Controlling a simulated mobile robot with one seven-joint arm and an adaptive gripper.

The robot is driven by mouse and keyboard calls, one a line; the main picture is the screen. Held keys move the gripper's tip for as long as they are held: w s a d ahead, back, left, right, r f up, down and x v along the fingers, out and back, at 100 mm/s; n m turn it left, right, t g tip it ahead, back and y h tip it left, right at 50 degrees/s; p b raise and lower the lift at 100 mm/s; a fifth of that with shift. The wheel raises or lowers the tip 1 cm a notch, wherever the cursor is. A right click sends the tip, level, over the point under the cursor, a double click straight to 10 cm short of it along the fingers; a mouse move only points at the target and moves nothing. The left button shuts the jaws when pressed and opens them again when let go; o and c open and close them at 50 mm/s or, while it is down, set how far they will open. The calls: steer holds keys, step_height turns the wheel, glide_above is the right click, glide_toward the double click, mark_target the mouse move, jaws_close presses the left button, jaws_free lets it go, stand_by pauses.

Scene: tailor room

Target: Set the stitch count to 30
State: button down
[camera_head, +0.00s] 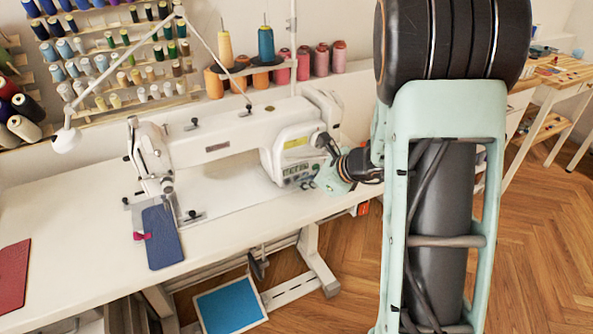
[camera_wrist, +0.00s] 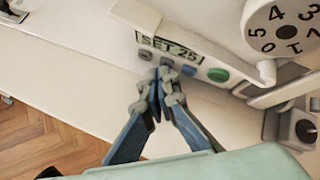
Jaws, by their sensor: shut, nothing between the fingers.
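The sewing machine (camera_head: 235,143) stands on the white table, with its control panel (camera_head: 297,174) at the right end of its body. In the wrist view the panel's display (camera_wrist: 168,46) reads "SET 25". Below the display is a row of small dark buttons, including a left one (camera_wrist: 146,54) and a right one (camera_wrist: 188,70), with a larger green button (camera_wrist: 218,75) farther right. My gripper (camera_wrist: 160,76) is shut and empty. Its fingertips are just below the middle of the dark button row and partly cover it; I cannot tell whether they touch a button.
A numbered dial (camera_wrist: 285,32) and a black knob (camera_wrist: 305,130) are right of the panel. The white table (camera_head: 90,215) is mostly clear at left. A blue cloth piece (camera_head: 162,237) lies under the needle. Thread spools (camera_head: 303,63) stand behind the machine.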

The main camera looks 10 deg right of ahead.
steer(key=shift+w, duration=0.15)
stand_by(0.5)
steer(key=shift+s+d, duration=0.1)
steer(key=shift+s, duration=0.5)
steer(key=shift+s+d+b, duration=0.3)
steer(key=shift+s, duration=0.65)
steer(key=shift+s+d+b, duration=0.3)
steer(key=shift+s+d, duration=0.05)
steer(key=shift+s, duration=0.6)
steer(key=shift+s+d+b, duration=0.3)
steer(key=shift+s, duration=0.65)
